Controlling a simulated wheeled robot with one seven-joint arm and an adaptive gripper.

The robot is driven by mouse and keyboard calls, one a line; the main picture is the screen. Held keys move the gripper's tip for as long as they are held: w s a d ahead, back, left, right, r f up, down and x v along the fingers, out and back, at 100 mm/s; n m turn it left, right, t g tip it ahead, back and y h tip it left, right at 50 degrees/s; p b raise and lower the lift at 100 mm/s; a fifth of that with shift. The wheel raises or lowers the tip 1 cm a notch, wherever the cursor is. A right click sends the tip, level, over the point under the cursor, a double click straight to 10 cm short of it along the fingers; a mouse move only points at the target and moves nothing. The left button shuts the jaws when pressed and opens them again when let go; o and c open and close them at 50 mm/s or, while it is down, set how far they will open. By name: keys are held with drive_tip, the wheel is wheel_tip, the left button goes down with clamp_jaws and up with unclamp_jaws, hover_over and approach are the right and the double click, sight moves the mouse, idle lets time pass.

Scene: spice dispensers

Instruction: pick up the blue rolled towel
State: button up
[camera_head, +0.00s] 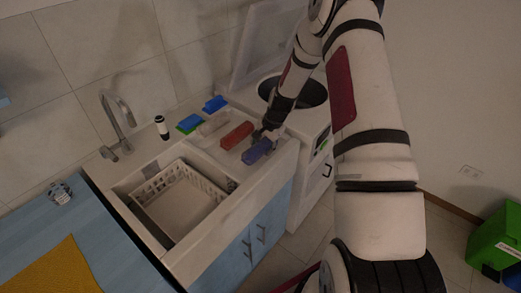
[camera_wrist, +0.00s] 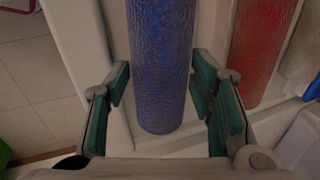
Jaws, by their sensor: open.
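The blue rolled towel (camera_head: 257,151) lies on the white counter to the right of the sink, near the front edge. In the wrist view the blue rolled towel (camera_wrist: 161,65) runs down the middle, between the two green-padded fingers. My gripper (camera_head: 268,136) is over the towel in the head view. In the wrist view my gripper (camera_wrist: 163,108) is open, with a gap between each finger and the towel.
A red rolled towel (camera_head: 237,135) lies beside the blue one, also in the wrist view (camera_wrist: 261,50). A white basket (camera_head: 180,200) sits in the sink. Blue sponges (camera_head: 215,104) and a dark-topped bottle (camera_head: 162,127) stand behind. An open-lidded machine (camera_head: 305,120) is on the right.

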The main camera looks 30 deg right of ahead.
drive_tip(key=shift+w+f, duration=0.15)
drive_tip(key=shift+f, duration=0.2)
drive_tip(key=c, duration=0.9)
drive_tip(key=shift+o, duration=0.2)
